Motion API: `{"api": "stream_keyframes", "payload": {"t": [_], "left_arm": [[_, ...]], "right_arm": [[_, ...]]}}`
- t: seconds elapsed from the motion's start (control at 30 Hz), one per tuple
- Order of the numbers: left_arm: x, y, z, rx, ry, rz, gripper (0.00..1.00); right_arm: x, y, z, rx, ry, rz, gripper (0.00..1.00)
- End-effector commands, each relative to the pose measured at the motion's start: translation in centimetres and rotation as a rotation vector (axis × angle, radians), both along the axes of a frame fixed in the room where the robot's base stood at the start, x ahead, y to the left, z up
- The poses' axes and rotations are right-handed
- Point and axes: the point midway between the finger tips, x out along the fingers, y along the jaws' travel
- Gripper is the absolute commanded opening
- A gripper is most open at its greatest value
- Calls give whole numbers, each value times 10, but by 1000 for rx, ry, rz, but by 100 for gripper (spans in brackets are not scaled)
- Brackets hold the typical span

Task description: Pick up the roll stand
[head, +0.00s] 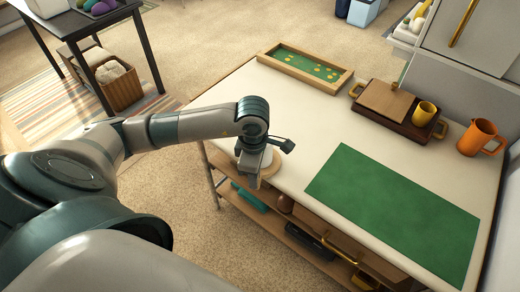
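My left gripper (265,152) reaches in from the left over the near left edge of the white-topped table (300,125). Below and partly behind it is what looks like the roll stand (270,170), a round, light wooden base with a pale upright part. The gripper hides much of this thing. Its fingers appear on either side of the pale part, but I cannot tell whether they touch it. My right gripper is not in view.
A green mat (395,208) covers the table's near right. A lower shelf (300,240) holds several items. The table's middle is clear.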

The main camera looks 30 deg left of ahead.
Motion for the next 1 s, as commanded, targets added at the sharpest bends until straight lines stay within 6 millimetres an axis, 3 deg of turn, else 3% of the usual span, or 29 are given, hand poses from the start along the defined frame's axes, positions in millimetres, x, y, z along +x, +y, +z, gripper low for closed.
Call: {"api": "stream_keyframes", "payload": {"t": [0.07, 1.0], "left_arm": [[0, 0, 0, 0, 0, 0, 0], [0, 0, 0, 0, 0, 0, 0]], "right_arm": [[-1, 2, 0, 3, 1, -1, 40], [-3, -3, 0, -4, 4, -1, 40]]}}
